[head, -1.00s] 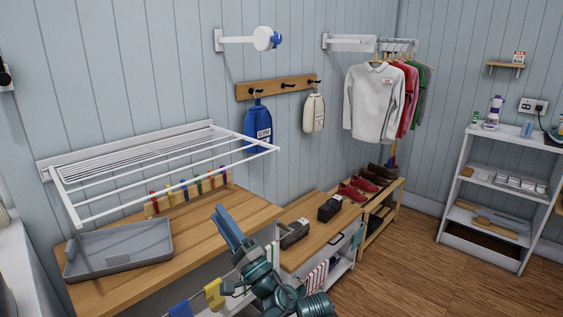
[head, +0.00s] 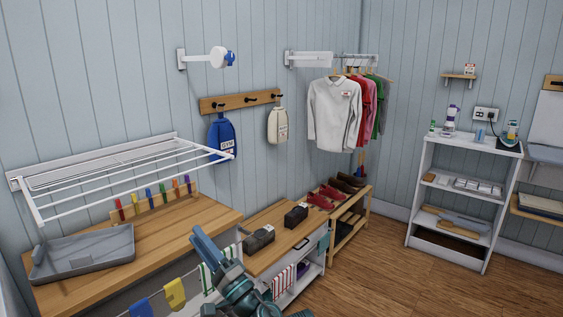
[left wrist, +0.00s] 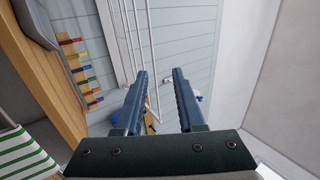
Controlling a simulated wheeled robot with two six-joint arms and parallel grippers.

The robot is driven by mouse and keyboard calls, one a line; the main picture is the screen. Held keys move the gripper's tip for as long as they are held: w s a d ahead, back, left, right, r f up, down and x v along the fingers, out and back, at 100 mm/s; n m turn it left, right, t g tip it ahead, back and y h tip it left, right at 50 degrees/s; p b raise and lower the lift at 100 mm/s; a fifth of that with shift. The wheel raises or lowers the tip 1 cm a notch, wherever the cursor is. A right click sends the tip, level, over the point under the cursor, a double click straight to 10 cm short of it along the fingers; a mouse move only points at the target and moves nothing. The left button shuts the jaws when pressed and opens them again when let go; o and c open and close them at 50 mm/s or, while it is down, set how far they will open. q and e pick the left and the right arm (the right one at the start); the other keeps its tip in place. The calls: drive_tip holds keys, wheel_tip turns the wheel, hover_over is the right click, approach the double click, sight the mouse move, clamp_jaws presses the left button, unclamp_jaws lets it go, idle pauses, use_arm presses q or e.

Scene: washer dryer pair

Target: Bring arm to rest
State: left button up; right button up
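My left arm comes up from the bottom of the head view, with its blue-fingered left gripper (head: 203,240) raised in front of the wooden counter. In the left wrist view the two fingers of the left gripper (left wrist: 159,85) stand apart with nothing between them. Beyond them are the wall and the white bars of the drying rack. My right gripper is in neither view.
The wooden counter (head: 185,222) carries a grey tray (head: 85,256), below the fold-out drying rack (head: 130,178). A low cabinet (head: 278,232), a shoe rack (head: 350,225) and a white shelf (head: 428,170) stand further right. The wooden floor (head: 385,275) between is clear.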

use_arm(q)
drive_tip(key=s+a+f+n+g+h, duration=0.1)
drive_tip(key=a+f+n+g+h, duration=0.1)
drive_tip(key=a+f+g, duration=0.3)
drive_tip(key=a+f+n+g+h, duration=0.1)
drive_tip(key=a+f+g+h, duration=0.1)
drive_tip(key=f, duration=0.6)
drive_tip(key=s+a+f+n+g+h, duration=0.1)
drive_tip(key=a+f+n+g+h, duration=0.1)
drive_tip(key=a+f+g, duration=0.3)
drive_tip(key=s+d+f+n+g+h, duration=0.1)
drive_tip(key=s+d+f+h, duration=0.2)
drive_tip(key=d+f+h, duration=0.4)
drive_tip(key=s+d+f+n+g+h, duration=0.1)
drive_tip(key=s+d+f+h, duration=0.3)
drive_tip(key=f, duration=0.5)
drive_tip(key=s+d+r+m+p, duration=0.1)
drive_tip(key=d+r+p, duration=0.3)
drive_tip(key=r+p, duration=0.4)
drive_tip(key=s+d+r+m+p, duration=0.1)
drive_tip(key=d+r+p, duration=0.3)
drive_tip(key=r+p, duration=0.4)
drive_tip(key=s+d+r+m+g+h+p, duration=0.1)
drive_tip(key=s+d+r+p, duration=0.1)
drive_tip(key=d+r+p, duration=0.3)
wheel_tip(320, 180, up, 4)
drive_tip(key=p, duration=0.4)
drive_tip(key=shift+s+r, duration=0.25)
drive_tip(key=shift+s, duration=0.1)
